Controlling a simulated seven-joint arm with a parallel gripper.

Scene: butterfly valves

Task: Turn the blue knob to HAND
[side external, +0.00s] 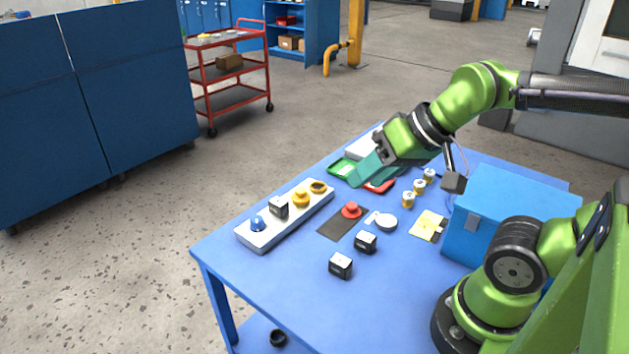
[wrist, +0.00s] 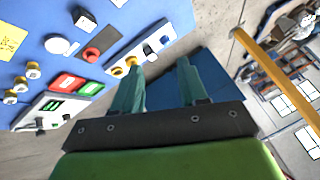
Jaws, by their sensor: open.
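The blue knob (side external: 258,223) sits at the near left end of a long light grey panel (side external: 262,243) on the blue table. It also shows small in the wrist view (wrist: 165,40). Its pointer direction and the HAND mark are too small to read. My gripper (side external: 357,176) is open and empty. It is raised above the table near the far end of the panel, well apart from the blue knob. In the wrist view its two teal fingers (wrist: 161,78) are spread, with nothing between them.
A red button (side external: 351,210) on a dark plate, two dark blocks and a white disc (side external: 386,222) lie nearby. A blue box (side external: 505,215) stands at the right.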

